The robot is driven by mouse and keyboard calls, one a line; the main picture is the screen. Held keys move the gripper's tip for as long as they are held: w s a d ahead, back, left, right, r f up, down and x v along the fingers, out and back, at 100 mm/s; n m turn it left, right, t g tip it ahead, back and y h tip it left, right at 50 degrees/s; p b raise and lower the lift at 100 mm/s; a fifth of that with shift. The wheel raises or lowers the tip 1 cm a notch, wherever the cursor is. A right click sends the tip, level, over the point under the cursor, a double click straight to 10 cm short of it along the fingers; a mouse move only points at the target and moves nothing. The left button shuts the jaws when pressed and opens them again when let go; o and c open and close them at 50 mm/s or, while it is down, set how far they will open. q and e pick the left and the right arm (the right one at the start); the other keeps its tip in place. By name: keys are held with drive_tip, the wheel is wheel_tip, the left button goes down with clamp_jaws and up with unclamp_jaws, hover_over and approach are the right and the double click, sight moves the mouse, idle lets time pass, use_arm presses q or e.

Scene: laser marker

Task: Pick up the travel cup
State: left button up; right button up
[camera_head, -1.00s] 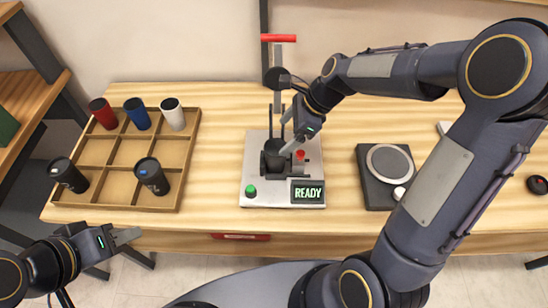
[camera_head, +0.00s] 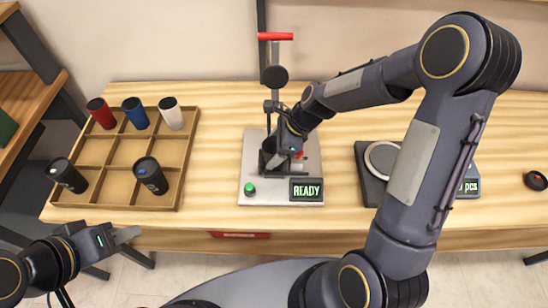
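My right gripper (camera_head: 287,152) is at the laser marker (camera_head: 258,188), low over its fixture and in front of its post. A dark cup-like shape (camera_head: 268,152) shows in the fixture beside the fingers. The gripper and wrist cover much of it, so I cannot tell whether the fingers touch or hold it. Several travel cups stand in the wooden tray (camera_head: 112,201): a red one (camera_head: 102,114), a blue one (camera_head: 136,113), a white one (camera_head: 171,113) and two black ones (camera_head: 67,175) (camera_head: 150,176). My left gripper (camera_head: 132,235) is away from them, below the tray; its finger gap is unclear.
The marker's display (camera_head: 306,190) reads READY, and a green button (camera_head: 250,189) is at its front left. A scale (camera_head: 372,186), partly hidden by my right arm, stands to the right. A black round object (camera_head: 536,181) lies far right. Table between tray and marker is clear.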

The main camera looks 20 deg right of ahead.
drive_tip(key=c, duration=0.5)
drive_tip(key=shift+r, duration=0.1)
drive_tip(key=shift+r, duration=0.45)
wheel_tip(320, 180, up, 2)
drive_tip(key=shift+w+r, duration=0.1)
drive_tip(key=shift+r, duration=0.05)
drive_tip(key=s+d+r, duration=0.1)
drive_tip(key=s+r, duration=0.2)
drive_tip(key=s, duration=0.1)
drive_tip(key=s+d+r, duration=0.2)
drive_tip(key=s+r, duration=0.1)
drive_tip(key=s, duration=0.1)
drive_tip(key=s+d+r, duration=0.2)
drive_tip(key=s+r, duration=0.1)
drive_tip(key=s, duration=0.2)
drive_tip(key=shift+d+r, duration=0.25)
drive_tip(key=shift+r, duration=0.05)
